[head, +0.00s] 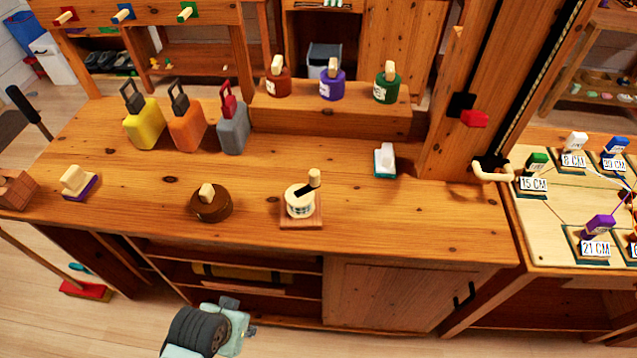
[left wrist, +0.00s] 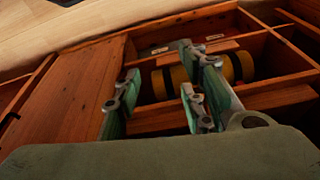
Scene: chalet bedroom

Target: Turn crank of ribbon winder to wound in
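The ribbon winder (head: 300,203) stands on a small wooden base near the front edge of the wooden counter. It has a white drum with dark marks and a black crank arm on top. The crank's upright wooden knob (head: 314,178) points to the upper right of the drum. My left gripper (head: 236,318) is low in front of the counter, below and left of the winder and apart from it. In the left wrist view my left gripper (left wrist: 160,98) has its fingers spread with nothing between them, facing the shelves under the counter. My right gripper is out of view.
A round brown knobbed piece (head: 211,204) stands left of the winder. A white-and-green item (head: 385,160) is at the right. The counter (head: 400,215) right of the winder is clear.

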